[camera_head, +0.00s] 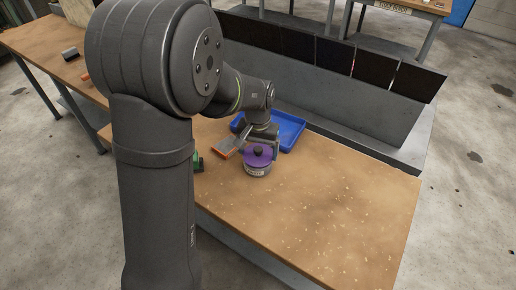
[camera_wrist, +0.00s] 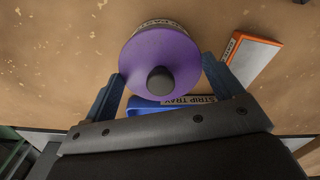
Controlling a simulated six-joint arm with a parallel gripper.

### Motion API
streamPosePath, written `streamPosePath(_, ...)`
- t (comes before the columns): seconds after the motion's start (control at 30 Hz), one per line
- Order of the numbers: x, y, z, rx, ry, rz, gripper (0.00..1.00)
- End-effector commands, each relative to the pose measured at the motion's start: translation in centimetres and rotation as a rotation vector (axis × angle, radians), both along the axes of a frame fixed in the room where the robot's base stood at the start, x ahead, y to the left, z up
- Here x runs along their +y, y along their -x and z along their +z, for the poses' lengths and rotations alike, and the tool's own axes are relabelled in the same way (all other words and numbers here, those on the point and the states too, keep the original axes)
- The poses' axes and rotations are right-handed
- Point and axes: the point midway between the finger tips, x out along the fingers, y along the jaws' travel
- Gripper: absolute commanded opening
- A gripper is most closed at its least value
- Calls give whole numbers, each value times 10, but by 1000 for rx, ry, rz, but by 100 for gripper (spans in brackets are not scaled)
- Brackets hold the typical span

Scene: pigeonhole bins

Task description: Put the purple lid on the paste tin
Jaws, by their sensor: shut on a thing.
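The purple lid (camera_head: 261,160) has a dark round knob. It sits at the top of the grey paste tin (camera_head: 257,171), which stands on the wooden bench. In the wrist view the lid (camera_wrist: 150,52) covers most of the tin, and part of the tin's label (camera_wrist: 160,23) shows past its far edge. I cannot tell whether the lid is fully seated. My gripper (camera_head: 263,146) is above the tin, with its fingers at either side of the lid in the wrist view (camera_wrist: 163,68). It is shut on the lid.
A blue tray (camera_head: 297,126), labelled as a strip tray, lies behind the tin. The bench (camera_head: 340,210) is clear at the right.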

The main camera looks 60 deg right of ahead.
Motion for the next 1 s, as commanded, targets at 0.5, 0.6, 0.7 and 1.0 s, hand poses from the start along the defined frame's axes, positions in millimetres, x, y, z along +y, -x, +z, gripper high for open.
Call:
streamPosePath(0.5, 0, 0, -8, 0, -1, 0, 54)
streamPosePath(0.6, 0, 0, -10, 0, -1, 0, 54)
streamPosePath(0.7, 0, 0, -11, 0, -1, 0, 54)
streamPosePath(1.0, 0, 0, -11, 0, 0, 0, 93)
